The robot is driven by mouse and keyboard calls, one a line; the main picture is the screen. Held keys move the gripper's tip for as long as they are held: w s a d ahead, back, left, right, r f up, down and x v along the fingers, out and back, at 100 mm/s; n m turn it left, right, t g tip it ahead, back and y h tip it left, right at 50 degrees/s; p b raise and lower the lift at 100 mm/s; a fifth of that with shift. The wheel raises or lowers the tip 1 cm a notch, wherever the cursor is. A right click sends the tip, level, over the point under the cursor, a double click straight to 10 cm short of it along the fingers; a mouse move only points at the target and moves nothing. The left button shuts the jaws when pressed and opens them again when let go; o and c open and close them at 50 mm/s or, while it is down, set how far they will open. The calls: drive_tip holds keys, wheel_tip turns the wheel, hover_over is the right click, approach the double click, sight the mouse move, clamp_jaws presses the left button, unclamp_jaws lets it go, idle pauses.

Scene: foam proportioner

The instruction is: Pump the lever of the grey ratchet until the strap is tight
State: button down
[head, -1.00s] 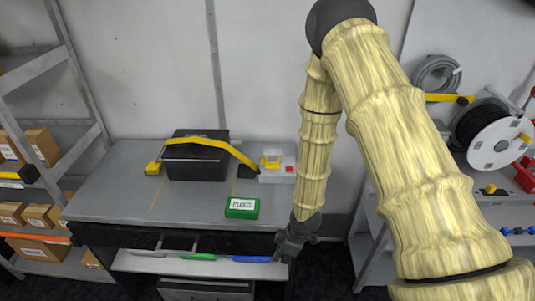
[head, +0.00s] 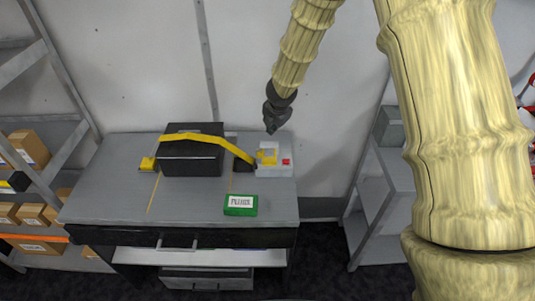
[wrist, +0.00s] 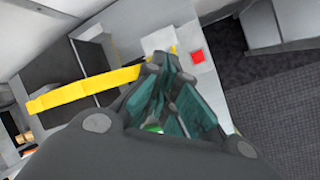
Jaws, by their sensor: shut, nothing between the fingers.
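The grey ratchet (head: 281,168) sits at the right end of the bench, with a yellow part, a pale raised part on top that may be its lever, and a red button (head: 286,161). The yellow strap (head: 208,141) runs from it over a black box (head: 190,163) to a yellow anchor (head: 148,164) on the left. It bows above the box near the middle. My gripper (head: 271,130) is shut and empty, pointing down just above the ratchet. In the wrist view its fingers (wrist: 165,112) hide part of the ratchet (wrist: 180,50).
A green box with a white label (head: 240,205) lies on the bench (head: 105,205) in front of the ratchet. Shelves with cartons (head: 28,148) stand at left. Another shelf (head: 385,190) stands at right. The bench front is mostly clear.

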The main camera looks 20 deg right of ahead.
drive_tip(key=shift+w+r, duration=0.25)
drive_tip(key=shift+r, duration=0.05)
drive_tip(key=shift+a, duration=0.2)
drive_tip(key=shift+f, duration=0.2)
drive_tip(key=f+b, duration=0.2)
drive_tip(key=b, duration=0.1)
drive_tip(key=s+f+b, duration=0.1)
drive_tip(key=f+b, duration=0.1)
drive_tip(key=b, duration=0.1)
drive_tip(key=s+f+b, duration=0.1)
drive_tip(key=f+b, duration=0.1)
drive_tip(key=b, duration=0.1)
drive_tip(key=shift+s+a+f, duration=0.1)
drive_tip(key=shift+a+f, duration=0.2)
drive_tip(key=shift+s+a+f+b, duration=0.1)
drive_tip(key=shift+s+f+b, duration=0.25)
drive_tip(key=shift+f+b, duration=0.5)
drive_tip(key=shift+r+b, duration=0.1)
drive_tip(key=shift+b, duration=0.2)
idle(0.4)
drive_tip(key=shift+s+f+b, duration=0.1)
drive_tip(key=shift+f+b, duration=0.2)
drive_tip(key=shift+b, duration=0.1)
